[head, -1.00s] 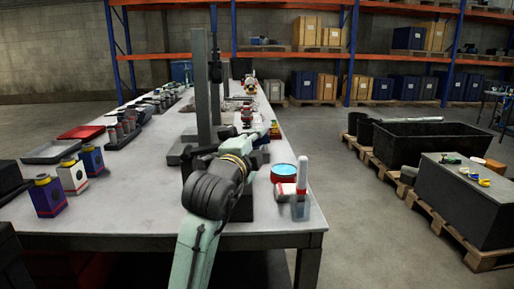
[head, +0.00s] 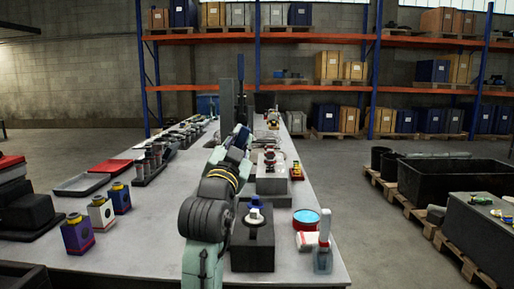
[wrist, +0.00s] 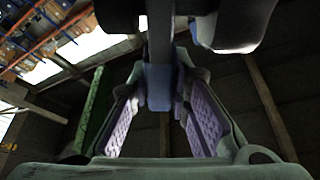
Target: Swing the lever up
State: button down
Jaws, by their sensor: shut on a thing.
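In the wrist view, my gripper (wrist: 160,84) has its two purple-padded fingers on either side of a grey bar, the lever (wrist: 160,32), with a blue part at its end. The fingers are shut on that blue end. In the head view, my gripper (head: 240,135) is at the far end of my arm, largely hidden by the arm. A dark upright piece (head: 240,103) stands just above it in front of a grey post; I cannot tell whether it is the lever.
A black block (head: 252,250) with a white and blue piece on top stands right of my arm, beside a blue-topped red tin (head: 306,217) and a bottle (head: 323,255). Colored bottles (head: 101,214) and trays (head: 84,184) are left.

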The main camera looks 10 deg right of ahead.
jog(key=a+n+y, duration=0.1)
jog(key=a+n, duration=0.1)
jog(key=w+a+r+n+t+y+p, duration=0.1)
jog(key=a+n, duration=0.1)
jog(key=w+a+n+y, duration=0.1)
jog(key=a+n, duration=0.1)
jog(key=shift+a+r+n+t, duration=0.2)
jog(key=shift+r+n+t, duration=0.1)
jog(key=shift+r, duration=0.1)
jog(key=shift+w+a+n+y+p, duration=0.2)
jog(key=shift+a+n+y+p, duration=0.15)
jog(key=shift+a+n, duration=0.55)
jog(key=shift+f, duration=0.1)
jog(key=c, duration=1.5)
grip_release()
jog(key=v, duration=1.2)
jog(key=shift+d+f, duration=0.1)
